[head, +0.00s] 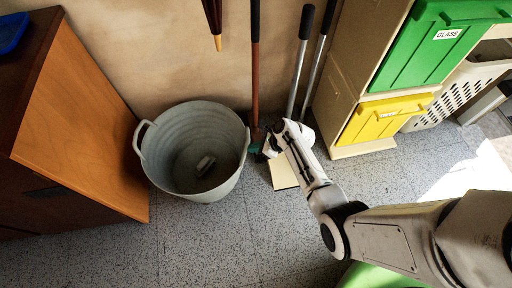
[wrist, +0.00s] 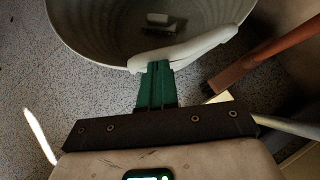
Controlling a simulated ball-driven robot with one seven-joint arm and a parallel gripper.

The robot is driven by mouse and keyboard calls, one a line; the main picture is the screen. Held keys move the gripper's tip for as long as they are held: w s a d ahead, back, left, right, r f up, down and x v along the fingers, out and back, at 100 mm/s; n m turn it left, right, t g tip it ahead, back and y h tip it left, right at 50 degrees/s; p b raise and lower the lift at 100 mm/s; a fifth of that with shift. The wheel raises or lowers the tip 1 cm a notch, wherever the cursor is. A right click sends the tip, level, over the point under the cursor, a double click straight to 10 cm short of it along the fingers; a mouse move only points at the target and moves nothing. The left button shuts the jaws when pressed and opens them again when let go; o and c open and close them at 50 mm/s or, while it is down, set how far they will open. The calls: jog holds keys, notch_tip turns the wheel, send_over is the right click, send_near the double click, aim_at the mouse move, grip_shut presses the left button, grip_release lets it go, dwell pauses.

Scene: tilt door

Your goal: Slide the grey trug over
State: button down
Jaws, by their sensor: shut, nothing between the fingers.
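The grey trug (head: 190,120) stands upright on the speckled floor between the wooden cabinet and the long-handled tools. It is an open tub with a pale handle on its left rim. Another handle shows in the wrist view (wrist: 185,48), on the side facing my gripper. My gripper (head: 254,147) is at the trug's right side. Its green fingers (wrist: 157,72) are shut with nothing between them. Their tips are right at that handle; I cannot tell whether they touch it. A small pale object (head: 205,165) lies inside the trug.
The wooden cabinet (head: 85,110) stands close on the left. A red-brown pole (head: 255,60) and grey-handled tools (head: 302,60) lean on the wall behind my gripper. Green (head: 430,45) and yellow (head: 383,118) recycling bins stand at the right. The floor in front (head: 210,240) is clear.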

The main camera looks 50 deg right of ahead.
jog(key=w+a, duration=0.3)
jog(key=w, duration=0.2)
jog(key=shift+w+p, duration=0.4)
jog(key=shift+s, duration=0.15)
